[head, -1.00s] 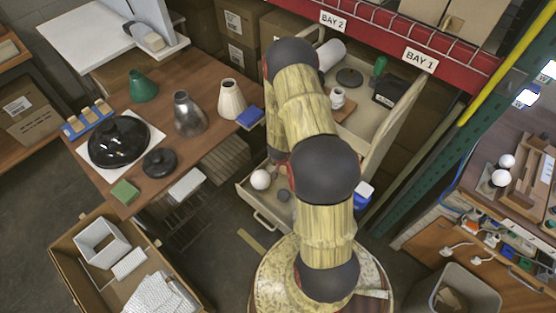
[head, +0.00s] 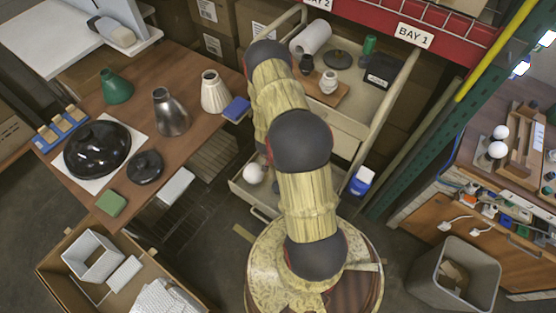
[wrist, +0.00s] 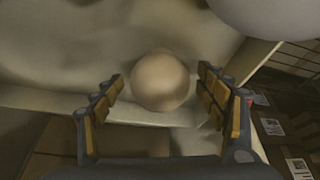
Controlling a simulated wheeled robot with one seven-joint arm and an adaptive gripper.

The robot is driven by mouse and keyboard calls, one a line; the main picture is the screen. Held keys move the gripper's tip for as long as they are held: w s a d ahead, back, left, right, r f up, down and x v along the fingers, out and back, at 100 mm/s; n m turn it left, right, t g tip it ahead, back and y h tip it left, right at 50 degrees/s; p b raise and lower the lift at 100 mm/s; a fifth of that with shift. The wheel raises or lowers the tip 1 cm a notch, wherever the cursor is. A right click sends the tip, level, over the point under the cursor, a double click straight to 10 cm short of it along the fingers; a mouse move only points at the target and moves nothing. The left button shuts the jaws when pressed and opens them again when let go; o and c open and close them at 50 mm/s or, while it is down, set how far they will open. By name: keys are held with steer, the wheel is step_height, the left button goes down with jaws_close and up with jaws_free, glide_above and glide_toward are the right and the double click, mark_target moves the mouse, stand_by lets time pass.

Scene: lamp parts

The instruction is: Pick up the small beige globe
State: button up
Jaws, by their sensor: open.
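The small beige globe (wrist: 160,82) is a plain round ball in the wrist view. It lies by a pale drawer wall (wrist: 45,97), between the two fingers of my gripper (wrist: 160,75) as seen from the wrist. The fingers are spread wide, with a visible gap on each side of the globe, so nothing is held. How far the fingertips are above it is hard to tell. In the head view my arm covers the gripper, and I cannot make out the beige globe clearly there.
A larger white globe (head: 254,173) sits in the low open drawer (head: 240,194); a large pale round surface (wrist: 270,12) fills the wrist view's upper right. A brown table (head: 185,145) stands left.

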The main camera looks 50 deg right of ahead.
steer(key=shift+d+f, duration=0.15)
steer(key=shift+f, duration=0.2)
steer(key=shift+r, duration=0.1)
steer(key=shift+c, duration=1)
steer(key=c, duration=1)
steer(key=shift+o, duration=0.2)
